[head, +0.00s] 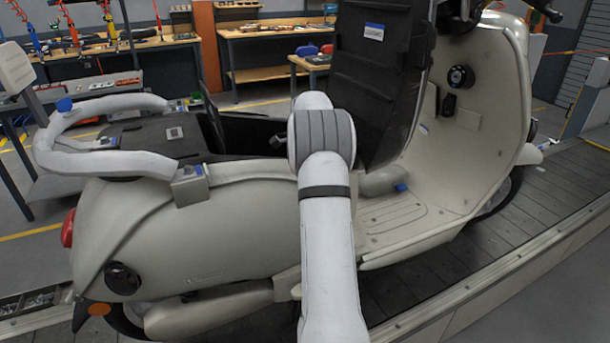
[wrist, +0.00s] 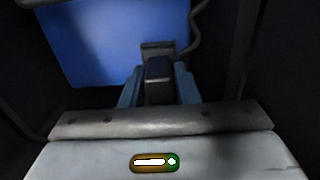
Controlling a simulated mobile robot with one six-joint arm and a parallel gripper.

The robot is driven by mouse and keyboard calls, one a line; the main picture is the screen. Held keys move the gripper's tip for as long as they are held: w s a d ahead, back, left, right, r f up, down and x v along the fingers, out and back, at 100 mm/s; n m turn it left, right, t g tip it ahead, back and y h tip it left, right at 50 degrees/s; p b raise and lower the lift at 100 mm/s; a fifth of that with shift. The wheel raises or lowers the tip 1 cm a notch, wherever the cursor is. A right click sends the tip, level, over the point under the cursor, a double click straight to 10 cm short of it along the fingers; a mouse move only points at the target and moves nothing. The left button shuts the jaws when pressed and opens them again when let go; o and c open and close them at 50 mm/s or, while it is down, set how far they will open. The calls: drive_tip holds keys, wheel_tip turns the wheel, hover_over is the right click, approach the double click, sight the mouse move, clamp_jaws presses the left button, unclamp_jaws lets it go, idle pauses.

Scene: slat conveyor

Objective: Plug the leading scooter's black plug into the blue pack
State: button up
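The cream scooter (head: 240,225) stands on the conveyor with its black seat (head: 375,75) raised. My arm reaches in at the open seat, and my gripper is hidden in the head view. In the wrist view the blue pack (wrist: 95,40) fills the upper left, inside a dark compartment. My gripper (wrist: 158,84) has its pale blue fingers on both sides of the dark plug (wrist: 158,92), seemingly closed on it. The plug is in front of a grey block (wrist: 157,49) at the pack's lower right edge. Whether the plug touches or enters it cannot be told.
A cable (wrist: 196,38) curves down at the pack's right side. Dark compartment walls stand close on both sides. The grey slat conveyor (head: 535,215) runs under the scooter. Workbenches (head: 265,45) stand at the back.

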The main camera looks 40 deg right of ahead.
drive_tip(key=o, duration=0.4)
drive_tip(key=shift+r+p, duration=0.3)
drive_tip(key=shift+r, duration=3.65)
